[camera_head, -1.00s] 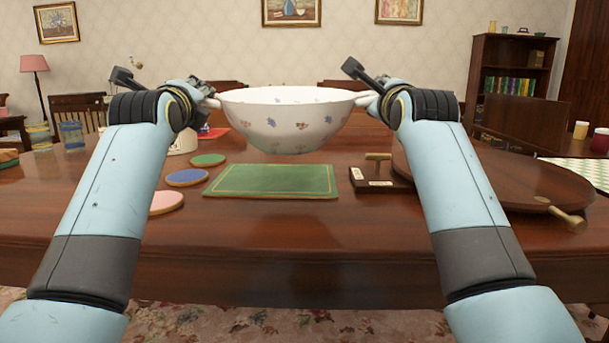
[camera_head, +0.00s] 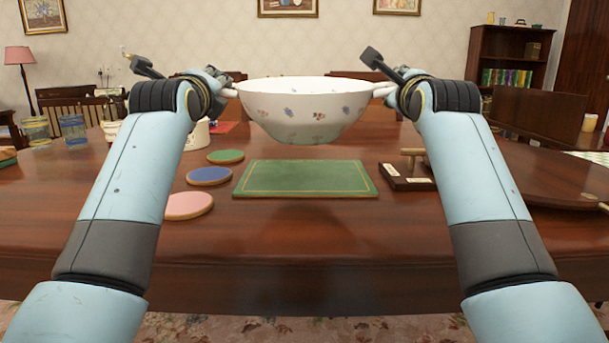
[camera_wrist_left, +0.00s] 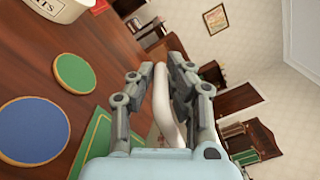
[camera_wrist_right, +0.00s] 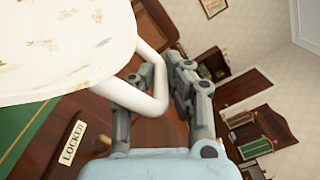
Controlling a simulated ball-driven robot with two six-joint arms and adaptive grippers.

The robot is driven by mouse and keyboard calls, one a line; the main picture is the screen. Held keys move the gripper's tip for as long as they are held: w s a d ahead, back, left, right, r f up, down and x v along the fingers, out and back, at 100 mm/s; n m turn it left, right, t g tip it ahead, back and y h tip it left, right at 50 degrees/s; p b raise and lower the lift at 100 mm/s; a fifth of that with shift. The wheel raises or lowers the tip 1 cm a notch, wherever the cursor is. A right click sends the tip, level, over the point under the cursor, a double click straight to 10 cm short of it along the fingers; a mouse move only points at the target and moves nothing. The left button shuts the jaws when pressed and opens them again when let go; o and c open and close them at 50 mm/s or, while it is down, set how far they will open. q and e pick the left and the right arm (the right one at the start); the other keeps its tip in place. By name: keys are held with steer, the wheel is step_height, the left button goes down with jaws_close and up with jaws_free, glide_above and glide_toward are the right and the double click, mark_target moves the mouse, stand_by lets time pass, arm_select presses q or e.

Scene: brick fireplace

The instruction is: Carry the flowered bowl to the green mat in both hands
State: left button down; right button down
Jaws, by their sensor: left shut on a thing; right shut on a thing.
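The white flowered bowl (camera_head: 304,110) hangs upright in the air between my two grippers, above the table. My left gripper (camera_head: 225,86) is shut on the bowl's left handle, which shows between its fingers in the left wrist view (camera_wrist_left: 163,105). My right gripper (camera_head: 392,86) is shut on the right handle (camera_wrist_right: 142,97). The green mat (camera_head: 305,179) lies flat on the table, below and nearer than the bowl in the head view. The bowl and mat appear apart, with tabletop visible between them. The mat is bare.
Green (camera_head: 225,157), blue (camera_head: 209,176) and pink (camera_head: 189,205) round coasters lie left of the mat. A dark labelled block (camera_head: 407,181) with a handle sits close to its right. A round wooden board (camera_head: 500,180) lies farther right. The tabletop (camera_head: 300,235) before the mat is clear.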

arm_select(q)
steer(key=shift+r, duration=0.2)
arm_select(e)
steer(key=shift+d+r, duration=0.15)
arm_select(q)
steer(key=shift+f, duration=0.15)
